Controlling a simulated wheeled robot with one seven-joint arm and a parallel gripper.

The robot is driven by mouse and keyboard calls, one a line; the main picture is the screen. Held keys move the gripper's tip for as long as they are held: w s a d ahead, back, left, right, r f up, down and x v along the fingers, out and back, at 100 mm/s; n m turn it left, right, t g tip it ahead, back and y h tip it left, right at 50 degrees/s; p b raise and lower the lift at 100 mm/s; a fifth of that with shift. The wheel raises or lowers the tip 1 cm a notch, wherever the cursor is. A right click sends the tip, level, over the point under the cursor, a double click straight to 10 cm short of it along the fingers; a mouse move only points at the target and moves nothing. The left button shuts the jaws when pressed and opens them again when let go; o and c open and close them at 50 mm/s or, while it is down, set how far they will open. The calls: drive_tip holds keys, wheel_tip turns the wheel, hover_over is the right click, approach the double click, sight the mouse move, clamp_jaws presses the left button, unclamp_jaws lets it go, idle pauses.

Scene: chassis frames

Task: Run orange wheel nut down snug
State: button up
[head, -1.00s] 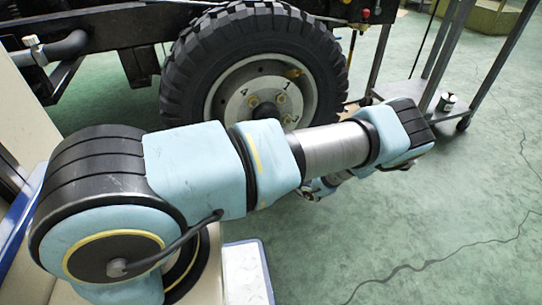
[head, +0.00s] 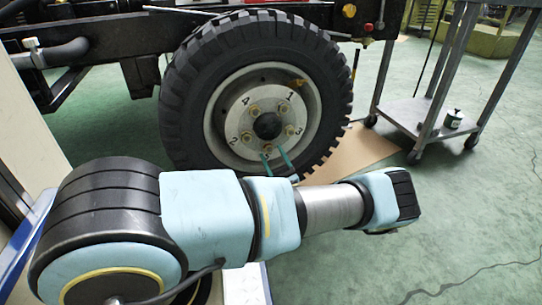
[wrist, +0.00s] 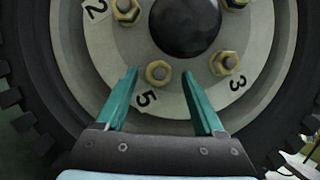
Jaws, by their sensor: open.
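The wheel (head: 213,140) has a black tyre and a pale disc with a dark hub (head: 267,126). Several brass-yellow nuts ring the hub, beside number labels. The nut by label 5 (wrist: 158,72) looks tan-orange and rounder, with a hole in its middle; no nut is plainly orange. My gripper (wrist: 160,75) is open, its two teal fingers pointing at the disc. In the wrist view this nut appears between the fingertips; I cannot tell how deep they reach or whether they touch. In the head view my gripper (head: 274,154) is at the wheel's lower part.
The nut by label 3 (wrist: 225,63) sits just right of the right finger. The nut by label 2 (wrist: 127,10) is up left. A metal cart (head: 425,115) with a small can (head: 453,119) stands right of the wheel. Green floor is clear at lower right.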

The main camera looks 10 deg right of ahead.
drive_tip(key=shift+x, duration=0.85)
drive_tip(key=shift+c, duration=0.2)
clamp_jaws()
